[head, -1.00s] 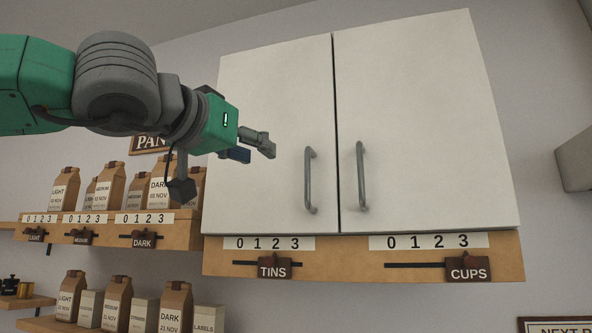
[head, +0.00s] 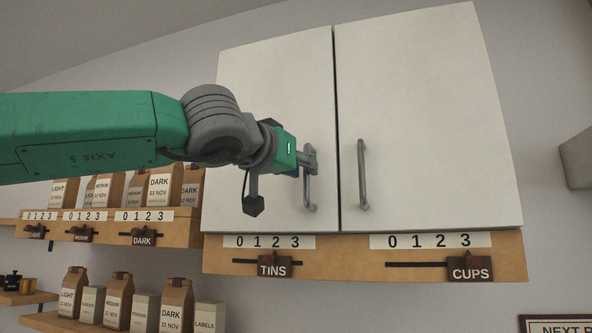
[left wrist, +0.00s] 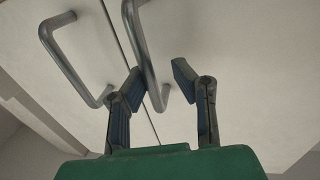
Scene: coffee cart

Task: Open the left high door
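The left high door (head: 270,120) is a white cabinet door, shut, with a grey vertical bar handle (head: 308,192) near its right edge. My left gripper (head: 309,160) reaches in from the left and covers the upper part of this handle. In the left wrist view my left gripper (left wrist: 160,80) is open, and the handle bar (left wrist: 147,55) passes between its two fingers, closer to the left finger. Whether that finger touches the bar is hard to tell. My right gripper is in neither view.
The right high door (head: 425,110) is shut, and its handle (head: 362,175) stands close to the right of my left gripper. A wooden rail (head: 350,250) with TINS and CUPS sliders runs below the doors. Shelves with paper bags (head: 160,186) are at the left, under my arm.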

